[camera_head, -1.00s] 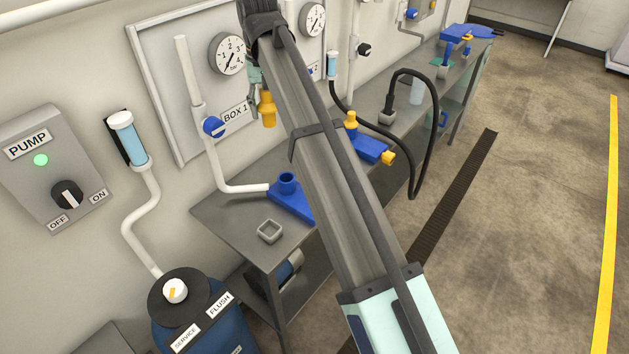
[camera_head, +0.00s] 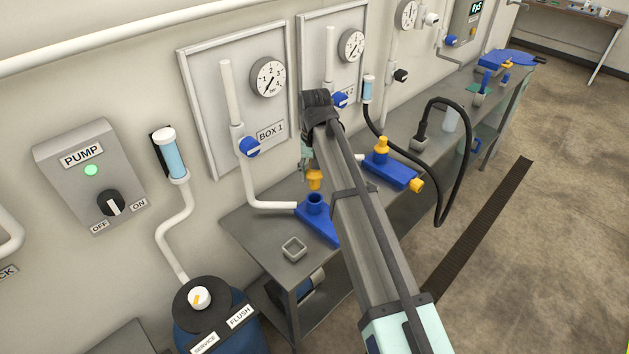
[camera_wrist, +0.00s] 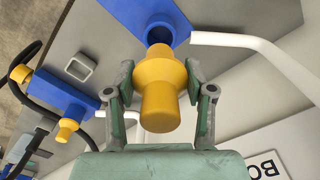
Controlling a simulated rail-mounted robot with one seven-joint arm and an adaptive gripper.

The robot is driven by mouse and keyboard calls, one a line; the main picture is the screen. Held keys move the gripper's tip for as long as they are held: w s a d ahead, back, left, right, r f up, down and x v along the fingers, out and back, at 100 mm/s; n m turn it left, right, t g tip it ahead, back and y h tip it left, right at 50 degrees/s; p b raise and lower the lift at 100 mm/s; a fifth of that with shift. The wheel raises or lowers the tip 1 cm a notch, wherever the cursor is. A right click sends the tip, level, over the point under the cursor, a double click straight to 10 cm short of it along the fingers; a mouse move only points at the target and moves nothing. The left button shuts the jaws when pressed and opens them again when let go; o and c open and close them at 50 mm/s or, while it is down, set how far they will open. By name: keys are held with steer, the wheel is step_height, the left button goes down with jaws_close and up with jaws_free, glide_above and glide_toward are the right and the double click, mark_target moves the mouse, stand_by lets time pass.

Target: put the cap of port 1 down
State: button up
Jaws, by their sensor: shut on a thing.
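My gripper (camera_wrist: 159,82) is shut on a yellow cap (camera_wrist: 160,95). In the head view the cap (camera_head: 314,180) hangs just above the blue port block of box 1 (camera_head: 317,222). The block's round opening (camera_head: 315,199) is uncovered, and the wrist view shows it just beyond the cap's end (camera_wrist: 160,30). The cap looks apart from the opening in the head view. My arm hides the right part of this block. A small grey square dish (camera_head: 294,249) stands on the bench in front of the block and looks empty.
A second blue block (camera_head: 391,172) with yellow caps stands further along the grey bench (camera_head: 255,232). A black hose (camera_head: 466,150) loops beyond it. A white pipe (camera_head: 265,205) runs into the near block. Bare bench surrounds the dish.

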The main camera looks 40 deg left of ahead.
mark_target(314, 184)
steer(key=shift+f+p, duration=0.55)
steer(key=shift+f, duration=1.7)
steer(key=shift+f, duration=0.6)
steer(key=o, duration=1.1)
steer(key=shift+o, duration=0.2)
steer(key=shift+r, duration=0.6)
step_height(314, 184, up, 12)
steer(key=b, duration=0.3)
steer(key=shift+d, duration=0.1)
